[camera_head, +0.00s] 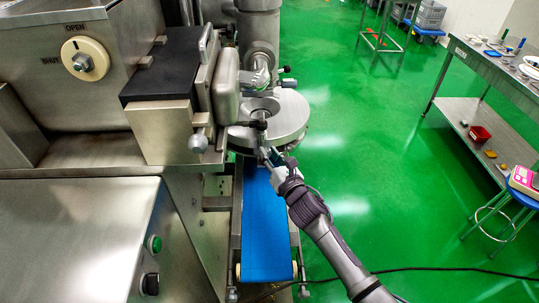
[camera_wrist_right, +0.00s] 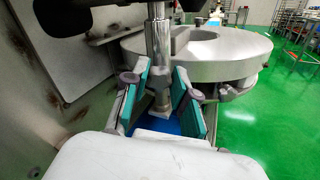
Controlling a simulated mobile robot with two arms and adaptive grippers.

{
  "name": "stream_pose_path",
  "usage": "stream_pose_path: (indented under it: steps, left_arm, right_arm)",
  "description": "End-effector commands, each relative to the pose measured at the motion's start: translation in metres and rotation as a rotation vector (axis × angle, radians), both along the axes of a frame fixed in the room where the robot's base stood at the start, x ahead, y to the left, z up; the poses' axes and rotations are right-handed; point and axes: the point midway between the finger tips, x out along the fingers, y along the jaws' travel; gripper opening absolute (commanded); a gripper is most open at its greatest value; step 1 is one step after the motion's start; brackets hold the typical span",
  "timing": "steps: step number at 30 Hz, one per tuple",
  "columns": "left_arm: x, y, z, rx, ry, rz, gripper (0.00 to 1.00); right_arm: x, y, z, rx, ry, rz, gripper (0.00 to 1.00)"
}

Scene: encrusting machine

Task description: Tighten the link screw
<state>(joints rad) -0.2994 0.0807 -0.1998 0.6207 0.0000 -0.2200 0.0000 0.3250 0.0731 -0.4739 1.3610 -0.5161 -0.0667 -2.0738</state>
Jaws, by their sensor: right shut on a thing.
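The link screw shows in the right wrist view as a vertical metal rod (camera_wrist_right: 158,50) with a small block at its foot. My right gripper (camera_wrist_right: 162,95) has its two teal-padded fingers on either side of the rod's lower part and is shut on it. In the head view my right gripper (camera_head: 270,157) is at the near edge of the round metal disc, above the blue belt. The rod is mostly hidden there by the gripper and dark parts above. My left gripper is not in view.
The round metal disc (camera_head: 290,118) lies just beyond my right gripper. The blue conveyor belt (camera_head: 265,230) runs below. The steel machine body (camera_head: 75,235) stands close on the left. Green floor (camera_head: 390,220) is open to the right, before a steel table (camera_head: 490,68). A black cable crosses the floor.

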Motion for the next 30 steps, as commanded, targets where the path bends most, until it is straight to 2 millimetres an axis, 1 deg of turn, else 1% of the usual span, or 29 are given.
stream_pose_path:
  steps: [8, 30]
  left_arm:
    - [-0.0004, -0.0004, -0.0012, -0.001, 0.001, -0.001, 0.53]
    - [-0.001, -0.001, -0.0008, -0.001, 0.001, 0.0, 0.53]
  right_arm:
    - [0.0001, -0.0004, -0.0007, 0.142, 0.06, 0.0, 0.0]
    - [0.0003, -0.0013, -0.0021, 0.782, 0.333, -0.001, 0.0]
